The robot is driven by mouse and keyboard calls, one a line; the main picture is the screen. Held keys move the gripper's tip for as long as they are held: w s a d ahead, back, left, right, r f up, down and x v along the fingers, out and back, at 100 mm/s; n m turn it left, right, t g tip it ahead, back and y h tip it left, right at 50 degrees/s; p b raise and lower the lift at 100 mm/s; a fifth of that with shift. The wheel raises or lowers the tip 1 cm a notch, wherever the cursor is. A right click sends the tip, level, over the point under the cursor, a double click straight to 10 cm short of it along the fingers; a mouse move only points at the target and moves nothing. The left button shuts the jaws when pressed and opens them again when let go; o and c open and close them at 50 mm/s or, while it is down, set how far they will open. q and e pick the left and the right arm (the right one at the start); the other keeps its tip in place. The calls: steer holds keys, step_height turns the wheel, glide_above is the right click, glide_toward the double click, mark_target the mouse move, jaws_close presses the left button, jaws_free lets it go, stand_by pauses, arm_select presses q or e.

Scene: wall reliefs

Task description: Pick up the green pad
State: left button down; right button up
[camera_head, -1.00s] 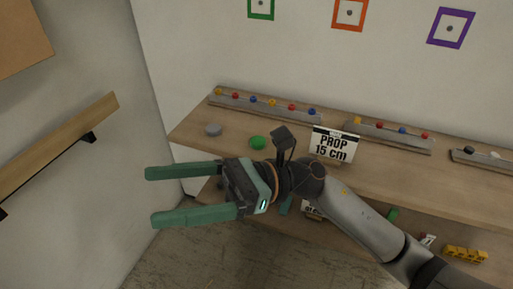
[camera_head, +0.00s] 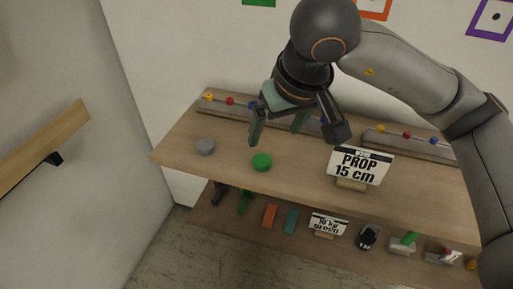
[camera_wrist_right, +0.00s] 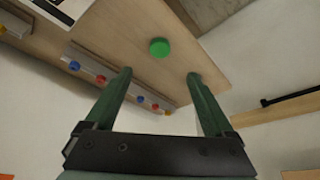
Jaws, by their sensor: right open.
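The green pad (camera_head: 262,162) is a small round disc lying on the wooden shelf top (camera_head: 225,175). It also shows in the right wrist view (camera_wrist_right: 159,47), beyond and between the two fingertips. My right gripper (camera_head: 276,140) is open and empty, with its green fingers pointing down above the shelf, just behind and above the pad in the head view. In the right wrist view the open fingers (camera_wrist_right: 160,75) stand apart with nothing between them. My left gripper is not in view.
A rail with coloured knobs (camera_head: 230,108) runs along the back. A "PROP 15 cm" sign (camera_head: 360,165) stands to the right. A lower shelf holds an orange block (camera_head: 269,215) and a toy car (camera_head: 369,236).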

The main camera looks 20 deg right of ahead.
glide_toward(262, 159)
steer(key=shift+s+x, duration=0.25)
steer(key=shift+x, duration=0.9)
steer(key=x, duration=0.5)
steer(key=shift+w+f, duration=0.25)
steer(key=shift+f, duration=0.1)
jaws_close()
steer(key=shift+r, duration=0.15)
